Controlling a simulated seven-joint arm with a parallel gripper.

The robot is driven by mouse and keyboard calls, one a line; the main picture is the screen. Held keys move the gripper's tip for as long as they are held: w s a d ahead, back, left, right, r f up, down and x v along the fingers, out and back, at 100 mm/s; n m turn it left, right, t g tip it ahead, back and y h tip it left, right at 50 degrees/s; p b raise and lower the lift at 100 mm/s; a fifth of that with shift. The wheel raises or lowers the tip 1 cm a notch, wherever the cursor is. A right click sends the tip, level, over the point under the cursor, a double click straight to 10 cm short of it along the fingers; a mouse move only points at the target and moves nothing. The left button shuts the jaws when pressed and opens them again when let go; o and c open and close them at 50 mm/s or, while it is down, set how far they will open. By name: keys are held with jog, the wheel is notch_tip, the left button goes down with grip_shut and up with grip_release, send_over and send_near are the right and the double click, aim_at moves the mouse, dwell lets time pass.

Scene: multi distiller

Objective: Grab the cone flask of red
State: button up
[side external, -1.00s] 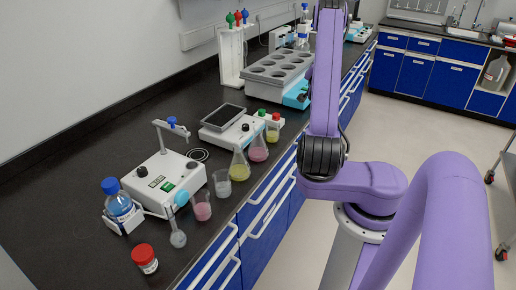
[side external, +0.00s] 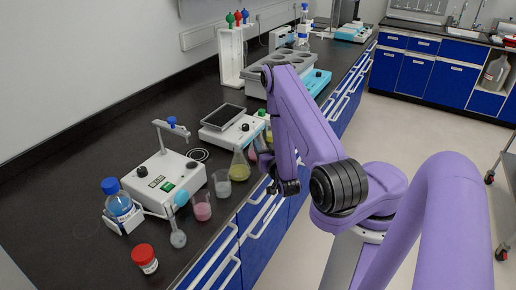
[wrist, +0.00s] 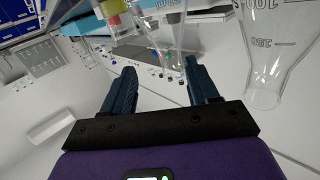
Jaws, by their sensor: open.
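The cone flask of red (side external: 252,153), holding pinkish-red liquid, stands on the black bench in the side external view, partly hidden behind my arm. A cone flask of yellow-green liquid (side external: 239,170) stands just in front of it. My gripper (side external: 274,188) is low by the bench's front edge, to the right of these flasks and apart from them. In the wrist view my gripper (wrist: 162,85) is open with nothing between its fingers. A clear flask (wrist: 168,42) shows beyond the fingertips, and a marked cone flask (wrist: 272,60) is at the right; their liquid colours are unclear.
A grey rack (side external: 262,75) is farther back.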

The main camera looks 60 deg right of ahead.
aim_at(259, 133)
jog(key=shift+w+r+n+t, duration=0.3)
jog(key=shift+w+r+t, duration=0.1)
jog(key=shift+w+r, duration=0.35)
jog(key=shift+w+d, duration=0.15)
jog(key=shift+w, duration=0.15)
jog(key=shift+x, duration=2.25)
grip_shut()
